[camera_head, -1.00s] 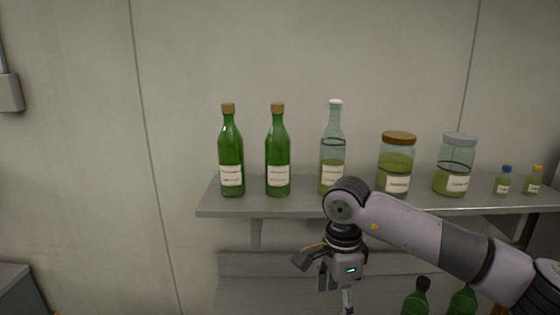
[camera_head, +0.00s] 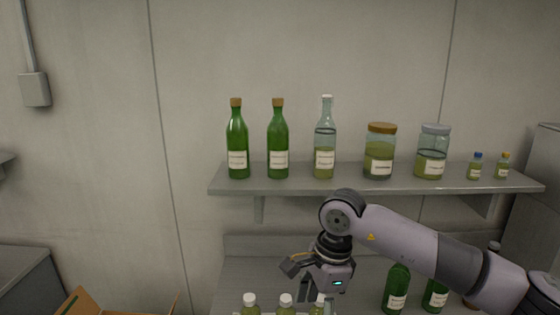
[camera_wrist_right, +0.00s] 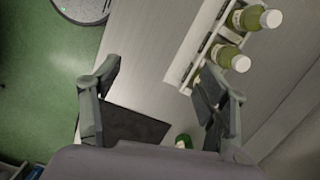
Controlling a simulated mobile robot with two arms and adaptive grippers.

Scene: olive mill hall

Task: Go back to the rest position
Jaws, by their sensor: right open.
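My right gripper (camera_head: 308,288) hangs below its wrist over the grey worktop (camera_head: 240,275) in the head view, under the front of the wall shelf. In the right wrist view its two fingers stand wide apart (camera_wrist_right: 160,102), with nothing held between them. A dark flat mat (camera_wrist_right: 135,126) lies on the worktop below the fingers. White-capped bottles (camera_wrist_right: 238,60) stand in a pale rack (camera_wrist_right: 205,45) close to the right finger; I cannot tell whether they touch. My left gripper is not in view.
The wall shelf (camera_head: 300,187) carries two green bottles (camera_head: 237,150), a clear bottle (camera_head: 325,150), two jars (camera_head: 379,155) and two small vials (camera_head: 475,168). Dark green bottles (camera_head: 397,288) stand on the worktop beneath my right arm. A cardboard box (camera_head: 85,303) is at lower left.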

